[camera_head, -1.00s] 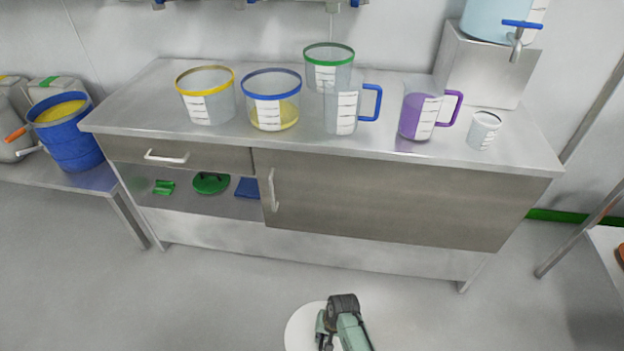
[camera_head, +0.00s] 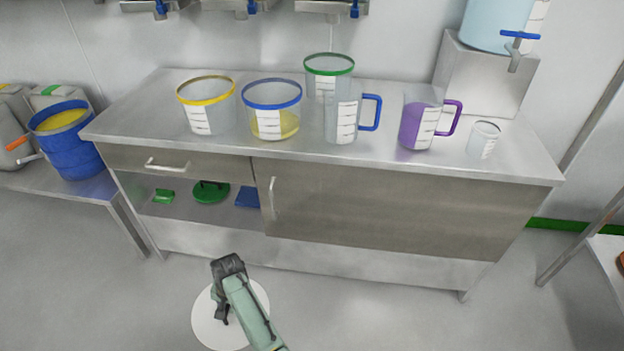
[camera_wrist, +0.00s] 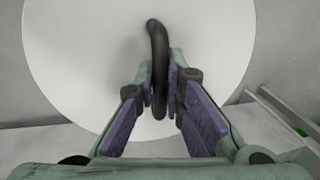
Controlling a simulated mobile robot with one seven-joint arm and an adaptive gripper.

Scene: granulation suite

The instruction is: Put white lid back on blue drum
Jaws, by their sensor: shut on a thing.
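The white lid (camera_head: 204,322) is a round disc held in the air above the floor, in front of the bench, in the head view. My gripper (camera_head: 222,308) is over it. In the wrist view my gripper (camera_wrist: 160,92) is shut on the black handle (camera_wrist: 156,38) of the lid (camera_wrist: 85,55), whose white face fills most of that view. The blue drum (camera_head: 72,152) stands at the far left on a low metal table. Its top is open and shows yellow contents (camera_head: 60,121).
A steel bench (camera_head: 380,200) stands ahead with clear measuring vessels on top, including a purple-handled jug (camera_head: 418,122). Grey jerrycans (camera_head: 12,130) stand beside the drum. The low table (camera_head: 75,188) has an open front edge. The floor before the bench is clear.

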